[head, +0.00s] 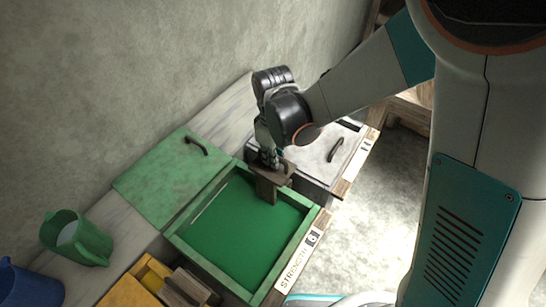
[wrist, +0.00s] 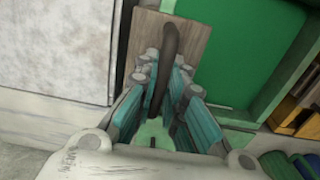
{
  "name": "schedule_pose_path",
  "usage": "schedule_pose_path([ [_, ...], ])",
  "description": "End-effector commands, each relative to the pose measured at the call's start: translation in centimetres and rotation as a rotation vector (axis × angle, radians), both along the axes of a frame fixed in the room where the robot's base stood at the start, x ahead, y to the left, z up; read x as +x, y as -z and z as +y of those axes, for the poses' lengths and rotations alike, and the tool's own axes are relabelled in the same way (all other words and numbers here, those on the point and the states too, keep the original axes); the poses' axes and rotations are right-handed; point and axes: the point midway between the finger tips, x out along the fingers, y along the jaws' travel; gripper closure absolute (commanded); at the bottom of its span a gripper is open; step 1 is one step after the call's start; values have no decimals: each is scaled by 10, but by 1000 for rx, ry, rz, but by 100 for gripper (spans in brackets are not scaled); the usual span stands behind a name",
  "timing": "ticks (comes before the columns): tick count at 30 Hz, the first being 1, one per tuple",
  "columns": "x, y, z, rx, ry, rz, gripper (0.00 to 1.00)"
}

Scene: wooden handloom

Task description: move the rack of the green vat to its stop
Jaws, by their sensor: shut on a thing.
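The green vat (head: 172,238) is an open green wooden box filled with green liquid (head: 240,230). Its rack (head: 267,190) is a brown wooden piece at the vat's far end, partly over the liquid; how far it reaches below is hidden. My gripper (head: 268,157) is above the rack and shut on its dark handle. In the wrist view my gripper's fingers (wrist: 160,98) stand on both sides of the dark handle (wrist: 169,45), with the brown board of the rack (wrist: 198,42) behind it.
The green lid (head: 165,180) lies to the left of the vat. A closed white-lidded vat (head: 322,155) adjoins the far end. A yellow vat (head: 127,292) adjoins the near end. A green jug (head: 85,240) and a blue jug (head: 30,285) stand at left. A "STRENGTH" label (head: 293,268) marks the rim.

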Motion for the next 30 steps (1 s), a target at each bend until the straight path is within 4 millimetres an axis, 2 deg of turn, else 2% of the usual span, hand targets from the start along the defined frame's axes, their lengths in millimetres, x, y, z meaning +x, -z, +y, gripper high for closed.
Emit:
schedule_pose_path([
  [3,0,-14,0,0,0,0,100],
  [30,0,-94,0,0,0,0,100],
])
